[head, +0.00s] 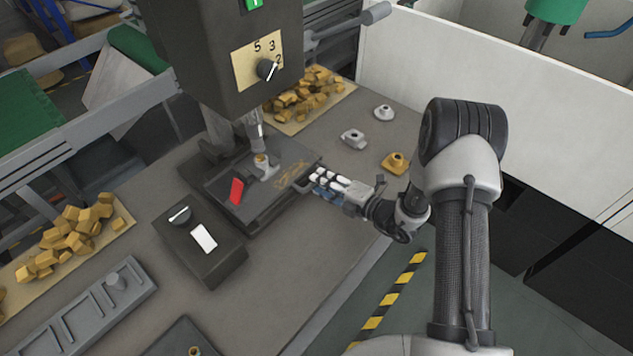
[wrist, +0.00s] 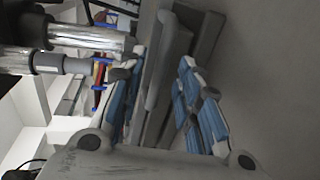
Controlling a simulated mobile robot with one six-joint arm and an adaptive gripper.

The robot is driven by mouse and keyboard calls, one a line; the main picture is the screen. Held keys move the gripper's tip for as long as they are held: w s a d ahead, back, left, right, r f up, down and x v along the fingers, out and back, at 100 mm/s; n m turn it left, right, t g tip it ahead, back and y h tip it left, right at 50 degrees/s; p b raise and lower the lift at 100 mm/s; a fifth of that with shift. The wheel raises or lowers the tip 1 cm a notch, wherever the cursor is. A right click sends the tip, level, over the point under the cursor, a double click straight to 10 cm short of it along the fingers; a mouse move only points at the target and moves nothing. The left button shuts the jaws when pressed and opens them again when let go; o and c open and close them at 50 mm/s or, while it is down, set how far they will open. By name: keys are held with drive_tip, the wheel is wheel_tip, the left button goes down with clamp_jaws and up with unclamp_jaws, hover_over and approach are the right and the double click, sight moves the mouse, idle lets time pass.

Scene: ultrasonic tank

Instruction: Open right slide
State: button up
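The dark slide (head: 262,208) lies under the press head on the bench, with a worn yellowish marking near its right end. A grey handle bar (wrist: 168,62) at its edge runs between my fingers in the wrist view. My gripper (head: 314,178) is at the right end of the slide, reaching in from the right. In the wrist view my gripper (wrist: 162,66) is open, with one blue-padded finger on each side of the bar. A gap shows between the bar and the right finger. Contact on the left side is hard to tell.
The press column (head: 222,50) stands over the slide. A dark control box (head: 205,255) is at the slide's front left. Small grey and yellow fittings (head: 395,162) stand behind my gripper. Yellow chunks (head: 310,95) lie on a tray behind. The bench's front right is clear.

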drive_tip(key=shift+x, duration=1.45)
clamp_jaws()
